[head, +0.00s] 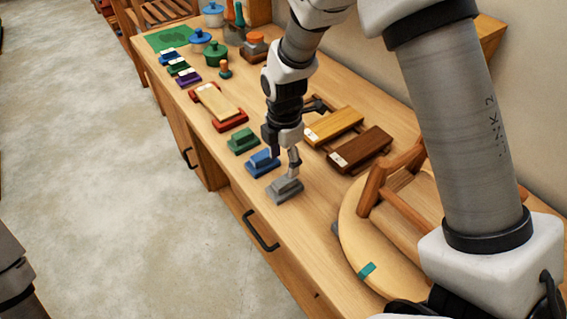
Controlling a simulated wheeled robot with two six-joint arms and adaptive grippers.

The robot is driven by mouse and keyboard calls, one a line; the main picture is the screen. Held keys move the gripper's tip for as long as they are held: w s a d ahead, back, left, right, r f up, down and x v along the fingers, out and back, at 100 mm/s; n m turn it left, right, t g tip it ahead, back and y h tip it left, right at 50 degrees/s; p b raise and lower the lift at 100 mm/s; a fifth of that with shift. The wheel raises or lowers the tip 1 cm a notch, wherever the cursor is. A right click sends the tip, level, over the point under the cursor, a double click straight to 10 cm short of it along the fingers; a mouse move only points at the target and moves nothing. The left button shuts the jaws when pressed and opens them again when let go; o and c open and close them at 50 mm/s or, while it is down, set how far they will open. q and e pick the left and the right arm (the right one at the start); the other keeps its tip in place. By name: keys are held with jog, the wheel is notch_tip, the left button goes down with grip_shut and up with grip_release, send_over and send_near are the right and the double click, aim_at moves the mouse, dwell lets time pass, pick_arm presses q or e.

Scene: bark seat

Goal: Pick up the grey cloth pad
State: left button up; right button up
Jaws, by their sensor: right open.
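The grey cloth pad (287,193) sits on the wooden worktop near its front edge, the nearest of a row of coloured pads. It looks like a flat base with a smaller raised part on top. My right gripper (283,166) is open and points down just above it. One finger is close to the grey pad's top and the other is by the blue pad (262,164); I cannot tell whether either touches. Only a piece of my left arm shows at the lower left, and its gripper is out of view.
A green pad (243,142) lies beyond the blue one. Yellow (333,125) and dark brown (361,149) wooden pieces lie right of my gripper. A round wooden seat (365,240) stands nearer on the right. The worktop's front edge is close to the pads.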

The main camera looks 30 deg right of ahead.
aim_at(285, 180)
jog(key=f, duration=0.1)
jog(key=s+f+p, duration=0.1)
jog(key=shift+s+a+f, duration=0.1)
jog(key=shift+a+f, duration=0.15)
jog(key=shift+f, duration=0.1)
jog(key=f, duration=0.3)
jog(key=w+f, duration=0.1)
jog(key=shift+d+f+p, duration=0.3)
jog(key=shift+p, duration=0.05)
jog(key=shift+s, duration=0.15)
jog(key=shift+s+a+r, duration=0.1)
jog(key=shift+r, duration=0.05)
jog(key=c, duration=0.3)
pick_arm(q)
jog(key=shift+s+a+r, duration=0.1)
jog(key=shift+s+r, duration=0.15)
jog(key=shift+r, duration=0.25)
jog(key=shift+s+r, duration=0.2)
jog(key=shift+r, duration=0.25)
pick_arm(e)
grip_shut()
